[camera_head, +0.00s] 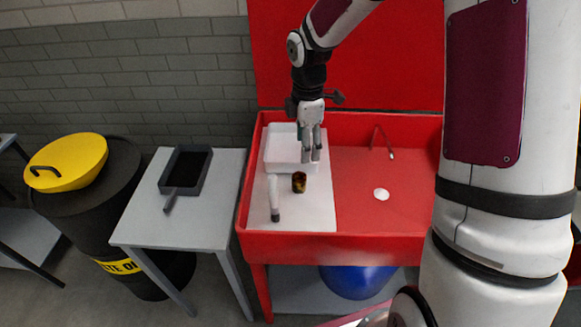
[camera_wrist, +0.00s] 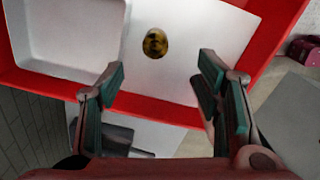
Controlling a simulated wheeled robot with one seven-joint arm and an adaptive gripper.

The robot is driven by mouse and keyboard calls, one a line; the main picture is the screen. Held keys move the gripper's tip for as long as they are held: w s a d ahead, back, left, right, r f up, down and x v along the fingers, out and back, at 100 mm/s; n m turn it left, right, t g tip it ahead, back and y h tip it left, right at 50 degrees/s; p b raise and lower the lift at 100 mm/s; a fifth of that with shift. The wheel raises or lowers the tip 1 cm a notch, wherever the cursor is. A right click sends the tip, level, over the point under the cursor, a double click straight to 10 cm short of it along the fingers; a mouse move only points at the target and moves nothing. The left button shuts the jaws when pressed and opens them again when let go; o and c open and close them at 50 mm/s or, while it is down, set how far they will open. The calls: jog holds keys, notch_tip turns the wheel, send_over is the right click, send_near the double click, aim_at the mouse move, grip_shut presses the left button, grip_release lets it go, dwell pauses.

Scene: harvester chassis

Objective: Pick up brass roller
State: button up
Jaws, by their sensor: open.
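The brass roller (camera_head: 299,182) is a small dark gold cylinder standing on the white board (camera_head: 310,212) in the left part of the red basin. In the wrist view the brass roller (camera_wrist: 155,43) shows near the top centre, beyond the gap between the fingers. My gripper (camera_head: 311,157) is open and empty, hanging above the board near the white tray, up and slightly right of the roller. In the wrist view my gripper (camera_wrist: 160,80) has its two green-padded fingers spread wide, apart from the roller.
A white tray (camera_head: 283,165) sits behind the roller. A white brush-like tool (camera_head: 273,198) lies left of it. The red basin (camera_head: 352,242) has a thin tap and a white disc (camera_head: 381,194) at right. A side table (camera_head: 215,215) holds a dark pan; a black barrel stands left.

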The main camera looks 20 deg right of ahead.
aim_at(301, 176)
jog(key=f, duration=0.9)
jog(key=shift+w+a+f, duration=0.1)
jog(key=shift+w+f, duration=0.25)
jog(key=shift+w+a+f+p, duration=0.1)
jog(key=shift+f+p, duration=0.15)
jog(key=shift+f, duration=1.05)
jog(key=shift+a+f+p, duration=0.1)
jog(key=shift+f+p, duration=0.15)
jog(key=shift+f, duration=1.05)
jog(key=shift+c, duration=0.6)
grip_shut()
